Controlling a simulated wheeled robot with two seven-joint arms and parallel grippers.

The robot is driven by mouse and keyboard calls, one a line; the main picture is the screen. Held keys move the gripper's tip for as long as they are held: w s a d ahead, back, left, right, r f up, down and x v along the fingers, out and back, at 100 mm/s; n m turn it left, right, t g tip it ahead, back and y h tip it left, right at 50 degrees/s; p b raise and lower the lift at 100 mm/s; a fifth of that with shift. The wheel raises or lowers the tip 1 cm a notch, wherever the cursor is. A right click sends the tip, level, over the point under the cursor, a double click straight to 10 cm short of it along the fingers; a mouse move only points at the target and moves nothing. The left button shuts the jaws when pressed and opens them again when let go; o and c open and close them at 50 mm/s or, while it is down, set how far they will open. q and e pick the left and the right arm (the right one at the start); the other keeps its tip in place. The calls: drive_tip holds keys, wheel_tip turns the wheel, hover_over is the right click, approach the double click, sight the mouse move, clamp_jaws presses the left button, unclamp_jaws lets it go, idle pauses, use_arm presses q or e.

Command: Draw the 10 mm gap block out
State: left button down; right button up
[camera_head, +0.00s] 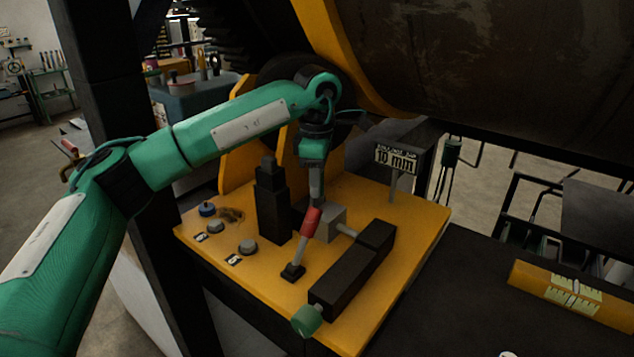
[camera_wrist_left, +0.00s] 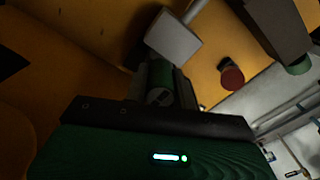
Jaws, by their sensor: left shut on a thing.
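My left gripper (camera_head: 316,188) reaches down over the yellow plate, between a black post (camera_head: 272,205) and a grey block (camera_head: 332,220). It is shut on the gap block, which is mostly hidden by the fingers and a red-gripped lever. In the left wrist view a green round piece (camera_wrist_left: 160,74) shows at the fingers, close to the grey block (camera_wrist_left: 174,38); I cannot tell whether they touch. My right gripper is not in view.
The lever (camera_head: 310,222) stands just in front of the gripper. A black bar with a green knob (camera_head: 306,320) lies to the right, joined by a rod to the grey block. Buttons (camera_head: 215,227) sit at left.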

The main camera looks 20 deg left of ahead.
use_arm(q)
drive_tip(key=shift+r+p, duration=1.25)
drive_tip(key=shift+r, duration=1.45)
drive_tip(key=shift+r, duration=0.1)
